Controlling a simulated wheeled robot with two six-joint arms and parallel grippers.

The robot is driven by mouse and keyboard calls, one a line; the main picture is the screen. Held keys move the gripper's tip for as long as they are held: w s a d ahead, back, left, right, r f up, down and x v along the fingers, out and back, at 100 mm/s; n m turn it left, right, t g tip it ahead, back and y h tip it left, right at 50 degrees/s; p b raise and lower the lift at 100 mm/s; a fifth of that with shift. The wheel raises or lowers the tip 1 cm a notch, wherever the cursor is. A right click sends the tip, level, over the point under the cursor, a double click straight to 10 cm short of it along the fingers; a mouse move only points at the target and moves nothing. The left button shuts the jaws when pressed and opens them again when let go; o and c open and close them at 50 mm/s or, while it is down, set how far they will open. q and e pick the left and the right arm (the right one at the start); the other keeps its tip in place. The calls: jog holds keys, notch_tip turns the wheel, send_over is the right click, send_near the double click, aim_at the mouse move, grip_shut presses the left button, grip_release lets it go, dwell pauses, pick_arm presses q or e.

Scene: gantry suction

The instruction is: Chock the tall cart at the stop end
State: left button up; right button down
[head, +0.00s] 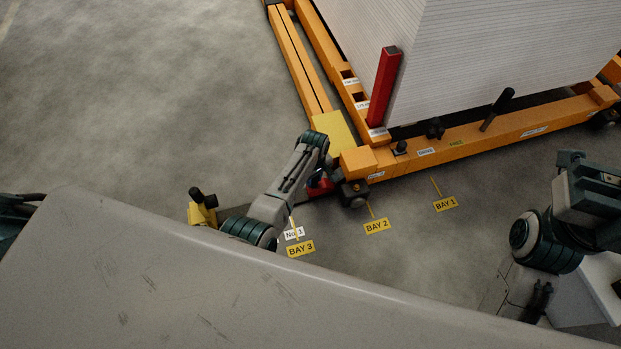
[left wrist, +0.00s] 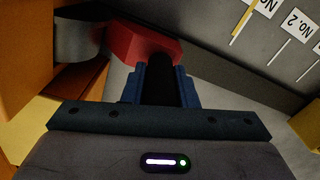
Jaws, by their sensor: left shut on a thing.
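The tall cart is an orange frame (head: 470,141) bearing a high stack of white sheets (head: 500,50). A dark wheel (head: 353,193) shows at its near left corner. My left gripper (head: 319,183) is low beside that corner, mostly hidden by its own arm. In the left wrist view, its blue fingers (left wrist: 162,85) are shut on the black grip of a red chock (left wrist: 148,43). The chock's red also shows in the head view (head: 320,192). A grey round part (left wrist: 78,42) is close beside the chock; contact cannot be told. My right gripper (head: 539,298) is at lower right, its jaws unclear.
A red post (head: 384,88) stands on the cart's frame. A yellow block with a black top (head: 203,208) is left of my left arm. The floor at left is clear.

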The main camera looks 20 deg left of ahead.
pick_arm(q)
jog(key=shift+f, duration=0.2)
dwell(0.5)
jog(key=o, duration=1.1)
jog(key=shift+f, duration=0.1)
jog(key=shift+c, duration=0.2)
